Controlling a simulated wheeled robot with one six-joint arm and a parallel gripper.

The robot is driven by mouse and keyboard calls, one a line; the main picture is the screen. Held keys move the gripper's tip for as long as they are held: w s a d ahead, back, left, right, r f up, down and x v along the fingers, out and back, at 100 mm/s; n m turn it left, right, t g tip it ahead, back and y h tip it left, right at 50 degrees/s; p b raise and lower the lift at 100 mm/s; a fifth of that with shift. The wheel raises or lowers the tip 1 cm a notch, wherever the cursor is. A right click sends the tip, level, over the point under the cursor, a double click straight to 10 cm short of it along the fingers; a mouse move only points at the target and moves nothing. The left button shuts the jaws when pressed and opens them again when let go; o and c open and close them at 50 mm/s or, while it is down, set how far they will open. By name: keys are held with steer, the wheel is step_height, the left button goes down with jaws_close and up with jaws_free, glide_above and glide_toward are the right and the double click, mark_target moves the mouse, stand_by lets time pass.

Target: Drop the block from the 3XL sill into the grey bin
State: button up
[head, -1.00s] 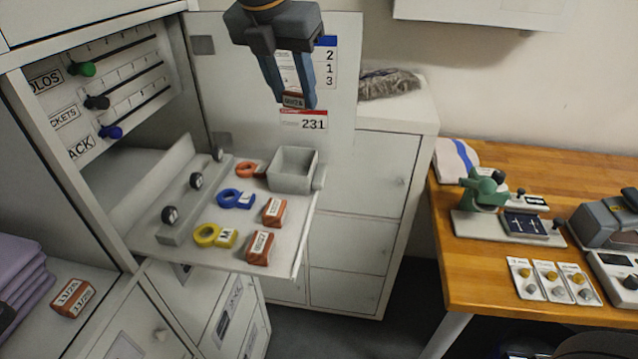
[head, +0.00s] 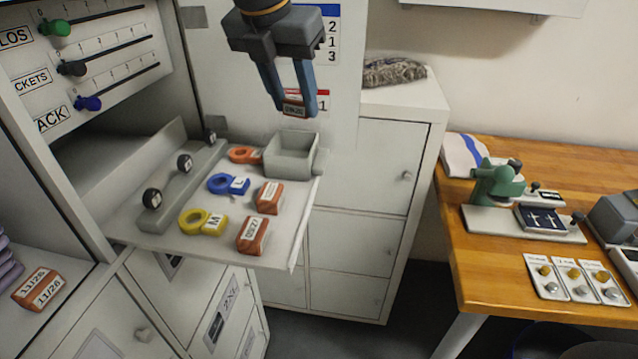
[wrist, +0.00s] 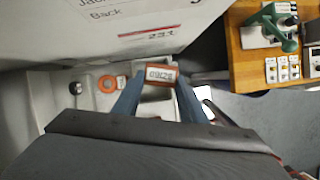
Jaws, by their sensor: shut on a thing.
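My gripper (head: 292,105) is shut on a red-brown block (head: 294,108) with a white printed label. It holds the block in the air above the back right part of the fold-out shelf. The held block also shows between the fingertips in the wrist view (wrist: 159,73). The grey bin (head: 291,156) is an open box at the shelf's back right corner, below the gripper. In the wrist view the bin (wrist: 153,108) is partly hidden behind the block and fingers. I cannot make out a 3XL sill.
On the shelf (head: 185,248) lie two more labelled blocks (head: 252,235), (head: 268,198) and yellow (head: 202,222), blue (head: 228,184) and orange (head: 243,155) ring tags. A block (head: 38,289) sits at lower left. An upright panel (head: 240,70) stands behind the gripper.

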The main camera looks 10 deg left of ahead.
steer(key=o, duration=1.1)
steer(key=b+v, duration=0.1)
steer(key=v, duration=0.6)
steer(key=shift+r+b, duration=0.3)
steer(key=shift+r, duration=0.1)
steer(key=shift+s, duration=0.1)
